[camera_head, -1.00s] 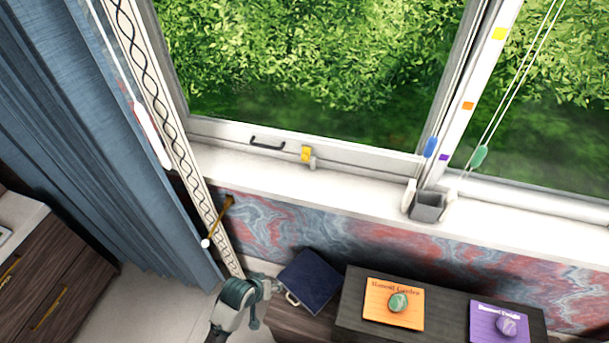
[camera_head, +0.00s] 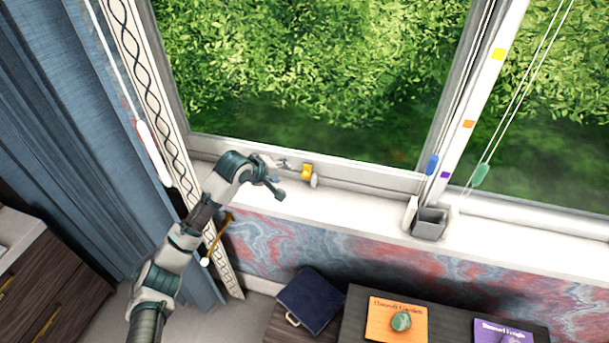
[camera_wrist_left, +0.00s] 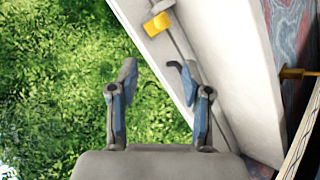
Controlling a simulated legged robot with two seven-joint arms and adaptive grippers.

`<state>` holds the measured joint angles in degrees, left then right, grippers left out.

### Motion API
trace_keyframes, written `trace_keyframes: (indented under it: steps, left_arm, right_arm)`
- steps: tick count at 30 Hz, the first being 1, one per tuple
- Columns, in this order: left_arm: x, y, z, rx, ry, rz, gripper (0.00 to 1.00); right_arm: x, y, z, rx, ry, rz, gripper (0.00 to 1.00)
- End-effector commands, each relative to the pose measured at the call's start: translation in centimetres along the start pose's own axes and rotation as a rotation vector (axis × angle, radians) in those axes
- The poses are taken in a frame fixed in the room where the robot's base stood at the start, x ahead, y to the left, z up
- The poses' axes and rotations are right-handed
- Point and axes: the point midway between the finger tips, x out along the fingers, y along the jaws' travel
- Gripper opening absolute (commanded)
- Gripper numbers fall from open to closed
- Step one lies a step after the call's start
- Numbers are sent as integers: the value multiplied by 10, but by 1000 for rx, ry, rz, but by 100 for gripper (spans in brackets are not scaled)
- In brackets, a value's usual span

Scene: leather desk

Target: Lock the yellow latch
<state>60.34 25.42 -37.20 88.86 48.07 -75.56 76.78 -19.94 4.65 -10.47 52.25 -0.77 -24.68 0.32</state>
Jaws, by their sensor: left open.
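The yellow latch (camera_head: 307,172) sits on the lower frame of the window, with a small grey piece at its right side. It also shows at the top of the left wrist view (camera_wrist_left: 157,24), ahead of the fingers. My left gripper (camera_head: 282,180) is just left of the latch, open and apart from it. In the left wrist view its two fingers (camera_wrist_left: 158,75) are spread with nothing held between them. The frame's dark handle is hidden behind the gripper in the head view. My right gripper is not in view.
The white sill (camera_head: 370,205) is mostly clear. A blue curtain (camera_head: 70,130) hangs at left.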

Motion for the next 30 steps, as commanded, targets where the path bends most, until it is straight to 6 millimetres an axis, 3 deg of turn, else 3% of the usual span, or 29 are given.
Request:
trace_keyframes:
  steps: [5,18,24,30]
  left_arm:
    - [30,1,3,1,-1,-5,48]
    - [132,2,5,3,-1,-4,48]
    - [158,-1,2,2,-1,-2,48]
    - [169,-1,2,2,1,-1,48]
  right_arm:
    - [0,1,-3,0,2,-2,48]
    - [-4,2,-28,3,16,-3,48]
    - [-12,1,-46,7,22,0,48]
    - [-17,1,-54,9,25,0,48]
